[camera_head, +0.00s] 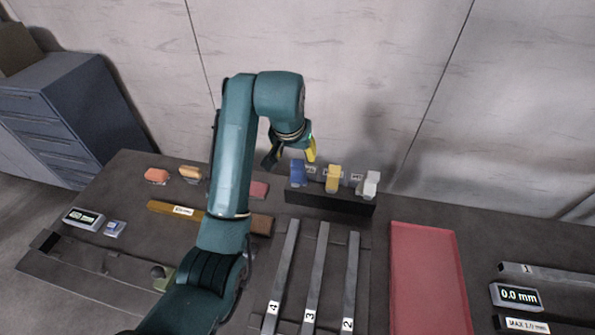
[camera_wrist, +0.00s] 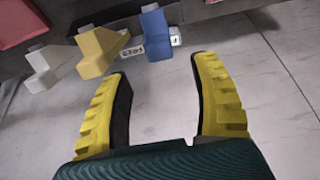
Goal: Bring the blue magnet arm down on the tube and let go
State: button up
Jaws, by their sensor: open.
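The blue magnet arm (camera_head: 298,174) stands at the left end of a row of three on the dark rack (camera_head: 330,203) at the back of the table. It also shows in the wrist view (camera_wrist: 156,36). My gripper (camera_head: 289,160) is open and empty, near the blue magnet arm. In the wrist view the blue arm lies just beyond the fingertips (camera_wrist: 160,66), apart from them. Long grey bars marked 4 (camera_head: 283,270), 3 (camera_head: 317,270) and 2 (camera_head: 350,275) lie side by side in front of the rack; I cannot tell which is the tube.
A yellow magnet arm (camera_head: 333,178) and a white one (camera_head: 369,184) stand right of the blue one. A red tray (camera_head: 428,275) lies right of the bars. A 0.0 mm display (camera_head: 518,297) stands at far right. The wall (camera_head: 400,70) is close behind.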

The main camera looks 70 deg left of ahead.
aim_at(297, 161)
jog(key=x, duration=0.7)
jog(key=shift+w+a+f, duration=0.1)
jog(key=shift+w+a, duration=0.05)
jog(key=shift+w, duration=0.05)
jog(key=c, duration=1)
